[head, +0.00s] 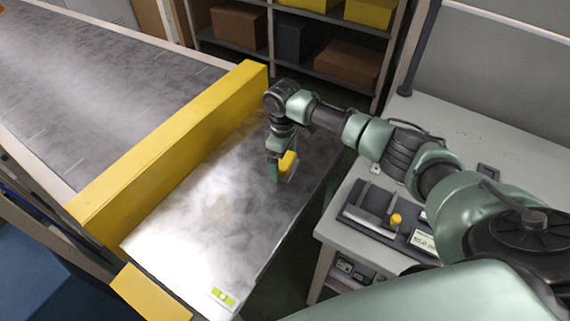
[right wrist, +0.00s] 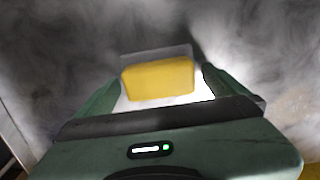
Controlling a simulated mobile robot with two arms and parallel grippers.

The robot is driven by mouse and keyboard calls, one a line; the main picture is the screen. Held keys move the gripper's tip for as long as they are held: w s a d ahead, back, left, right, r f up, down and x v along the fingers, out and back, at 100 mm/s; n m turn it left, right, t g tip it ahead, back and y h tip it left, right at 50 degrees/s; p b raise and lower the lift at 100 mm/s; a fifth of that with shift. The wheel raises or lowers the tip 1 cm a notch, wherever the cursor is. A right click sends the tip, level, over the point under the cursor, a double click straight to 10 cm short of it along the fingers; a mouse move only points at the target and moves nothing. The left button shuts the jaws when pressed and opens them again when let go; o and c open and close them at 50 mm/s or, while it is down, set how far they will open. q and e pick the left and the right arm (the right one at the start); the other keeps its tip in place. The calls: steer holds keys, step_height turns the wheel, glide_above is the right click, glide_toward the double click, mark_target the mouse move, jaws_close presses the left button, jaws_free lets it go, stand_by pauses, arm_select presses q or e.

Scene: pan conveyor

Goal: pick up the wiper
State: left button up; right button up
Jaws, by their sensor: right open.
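The wiper has a yellow block-shaped grip (head: 289,161) and a paler part below it, at the far right part of the shiny metal plate (head: 190,225). My right gripper (head: 279,176) is over the plate at the wiper and partly hides it. In the right wrist view the yellow grip (right wrist: 158,79) lies between the two open green fingers (right wrist: 160,88), with a gap visible on each side. A thin grey edge shows beyond the grip. I cannot tell whether the wiper rests on the plate. My left gripper is not in view.
A yellow barrier (head: 165,165) runs along the plate's left side, with the grey conveyor (head: 80,90) beyond. A side table (head: 345,222) with a black control box (head: 375,222) stands at right, under my right arm. Shelves with boxes (head: 345,68) stand behind.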

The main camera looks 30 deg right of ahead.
steer(key=shift+c, duration=0.3)
steer(key=c, duration=1.3)
steer(key=shift+r, duration=0.1)
step_height(320, 180, up, 20)
steer(key=shift+f, duration=0.1)
